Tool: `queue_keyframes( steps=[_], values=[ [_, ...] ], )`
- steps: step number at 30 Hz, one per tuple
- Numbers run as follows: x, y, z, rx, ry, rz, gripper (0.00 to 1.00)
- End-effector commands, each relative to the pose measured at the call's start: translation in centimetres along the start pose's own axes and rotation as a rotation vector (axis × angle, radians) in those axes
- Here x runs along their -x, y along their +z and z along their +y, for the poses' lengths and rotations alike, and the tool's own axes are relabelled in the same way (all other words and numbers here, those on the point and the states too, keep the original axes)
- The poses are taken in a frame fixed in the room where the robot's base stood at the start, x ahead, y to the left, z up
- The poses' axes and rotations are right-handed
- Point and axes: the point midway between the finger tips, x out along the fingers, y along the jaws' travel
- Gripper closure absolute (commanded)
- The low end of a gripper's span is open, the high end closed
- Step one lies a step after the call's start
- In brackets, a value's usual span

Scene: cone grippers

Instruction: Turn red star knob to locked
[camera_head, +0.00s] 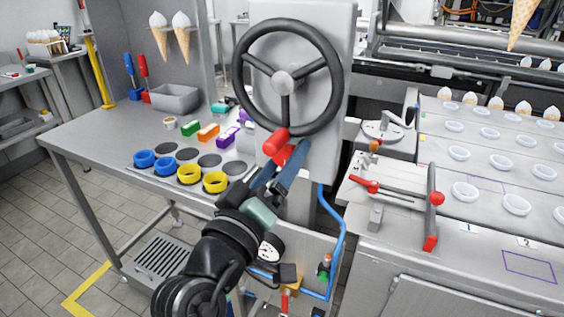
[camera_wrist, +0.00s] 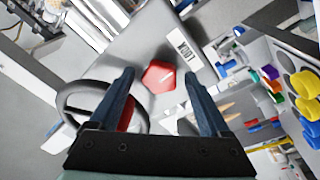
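The red star knob (camera_wrist: 158,76) sits on a grey panel in the wrist view, ahead of the fingertips and between their lines. A white label (camera_wrist: 185,47) with dark letters, seemingly LOCK, lies beside it. My gripper (camera_wrist: 160,82) is open, with one blue finger on each side and nothing held. I cannot tell how far the knob is from the fingertips, but no contact shows. In the head view my gripper (camera_head: 284,162) points at the panel below the handwheel. A red patch there seems to be the knob, mostly hidden by the fingers and the wheel's handle.
The large black handwheel (camera_head: 335,62) with a red handle (camera_head: 276,141) is close to my gripper; its rim (camera_wrist: 62,95) is left in the wrist view. A table with yellow rings (camera_head: 215,182) and coloured blocks stands left. A machine with a red-knobbed lever (camera_head: 436,198) stands right.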

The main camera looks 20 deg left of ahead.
Motion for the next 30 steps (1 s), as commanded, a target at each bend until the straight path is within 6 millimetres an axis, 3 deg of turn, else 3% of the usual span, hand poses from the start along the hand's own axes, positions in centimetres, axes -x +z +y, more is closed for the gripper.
queue_keyframes(
  steps=[6,10,21,30],
  values=[
    [0.1,0.0,-0.1,0.001,-0.001,0.0,0.19],
    [1.3,0.1,-0.2,0.003,-0.002,0.001,0.19],
    [9.2,0.1,-0.3,0.0,-0.005,0.002,0.19],
    [12.7,0.1,-0.1,0.001,-0.001,0.0,0.19]
  ],
)
